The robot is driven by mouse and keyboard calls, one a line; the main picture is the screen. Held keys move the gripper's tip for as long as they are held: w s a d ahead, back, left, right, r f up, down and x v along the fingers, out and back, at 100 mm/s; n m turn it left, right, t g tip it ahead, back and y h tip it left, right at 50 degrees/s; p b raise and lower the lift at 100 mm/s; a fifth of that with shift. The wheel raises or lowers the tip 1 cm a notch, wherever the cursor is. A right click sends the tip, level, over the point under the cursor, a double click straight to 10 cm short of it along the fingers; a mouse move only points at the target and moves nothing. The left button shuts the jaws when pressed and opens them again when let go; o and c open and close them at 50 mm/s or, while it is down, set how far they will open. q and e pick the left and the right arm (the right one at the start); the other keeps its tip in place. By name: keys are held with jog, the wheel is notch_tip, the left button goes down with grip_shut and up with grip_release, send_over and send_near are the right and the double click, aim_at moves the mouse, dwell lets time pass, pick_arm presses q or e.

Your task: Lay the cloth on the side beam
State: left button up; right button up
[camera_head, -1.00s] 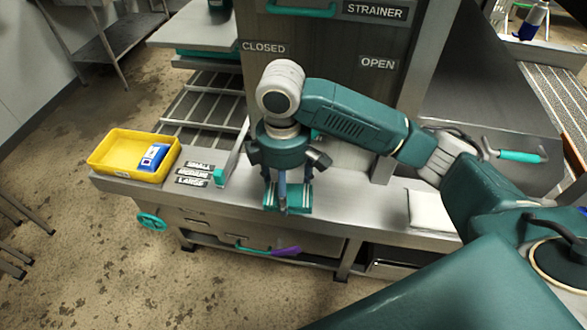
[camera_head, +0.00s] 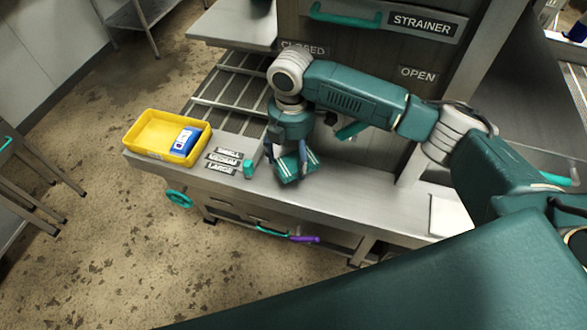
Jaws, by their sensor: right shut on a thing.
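The cloth (camera_head: 296,167) is a small folded teal piece with pale stripes, over the steel side beam (camera_head: 355,203) at the front of the machine. My right gripper (camera_head: 290,172) points down and is shut on the cloth, with its fingers on either side of it. The cloth looks tilted; I cannot tell whether its lower edge touches the beam. My left gripper is not in view.
A yellow tray (camera_head: 137,150) holding a blue and white box (camera_head: 185,141) stands at the beam's left end. A white pad (camera_head: 450,217) lies to the right.

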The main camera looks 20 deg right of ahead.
aim_at(292, 158)
notch_tip(292, 158, down, 3)
jog(key=shift+f, duration=0.1)
notch_tip(292, 158, down, 3)
jog(key=shift+f+p, duration=0.15)
jog(key=shift+p, duration=0.3)
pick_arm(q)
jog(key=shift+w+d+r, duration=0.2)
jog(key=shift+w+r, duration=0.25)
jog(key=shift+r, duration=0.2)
pick_arm(e)
jog(key=shift+f, duration=0.35)
jog(key=shift+f, duration=0.1)
jog(key=o, duration=1.1)
jog(key=shift+c, duration=0.2)
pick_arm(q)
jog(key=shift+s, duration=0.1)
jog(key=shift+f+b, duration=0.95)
pick_arm(e)
notch_tip(292, 158, up, 12)
jog(key=shift+r, duration=0.15)
